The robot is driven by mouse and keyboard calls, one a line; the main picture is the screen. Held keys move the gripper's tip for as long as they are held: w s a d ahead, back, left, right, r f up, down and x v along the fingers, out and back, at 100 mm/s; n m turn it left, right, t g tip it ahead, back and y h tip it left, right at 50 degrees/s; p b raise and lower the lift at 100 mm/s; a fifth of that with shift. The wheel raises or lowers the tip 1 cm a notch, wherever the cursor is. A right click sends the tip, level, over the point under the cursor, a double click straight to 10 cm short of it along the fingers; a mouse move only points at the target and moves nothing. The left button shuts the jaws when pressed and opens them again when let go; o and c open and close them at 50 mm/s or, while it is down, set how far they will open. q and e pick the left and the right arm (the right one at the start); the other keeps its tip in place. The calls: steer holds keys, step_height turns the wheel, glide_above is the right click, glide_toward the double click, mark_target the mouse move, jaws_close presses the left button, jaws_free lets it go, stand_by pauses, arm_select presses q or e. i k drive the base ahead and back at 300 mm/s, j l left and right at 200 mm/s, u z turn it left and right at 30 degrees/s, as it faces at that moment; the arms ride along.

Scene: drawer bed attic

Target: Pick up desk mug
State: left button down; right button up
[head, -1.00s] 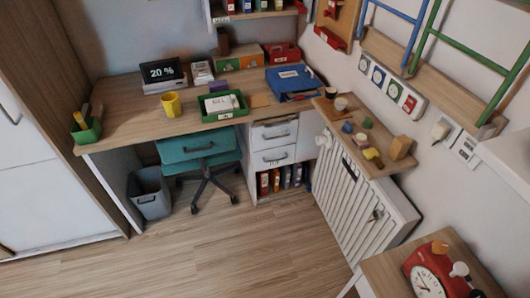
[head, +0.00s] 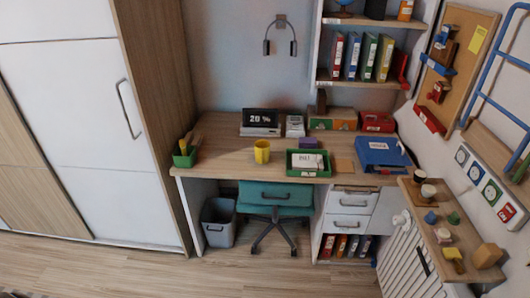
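The desk mug is a yellow mug (head: 262,151) standing upright on the wooden desk (head: 222,158) in the head view. It is left of the green tray (head: 308,171) and in front of the "20 %" display (head: 260,121). It stands apart from both. Neither of my grippers shows in the head view, so I cannot see their state.
A teal chair (head: 275,197) stands under the desk front, beside a grey bin (head: 218,222). A green pen holder (head: 185,154) is at the desk's left end. A blue binder (head: 381,152) lies at the right. A shelf (head: 425,215) with small items juts out at the right. The foreground floor is clear.

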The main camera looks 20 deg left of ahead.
mark_target(262, 147)
steer(key=i+j+u, duration=0.35)
steer(key=i+j, duration=0.65)
steer(key=i, duration=0.1)
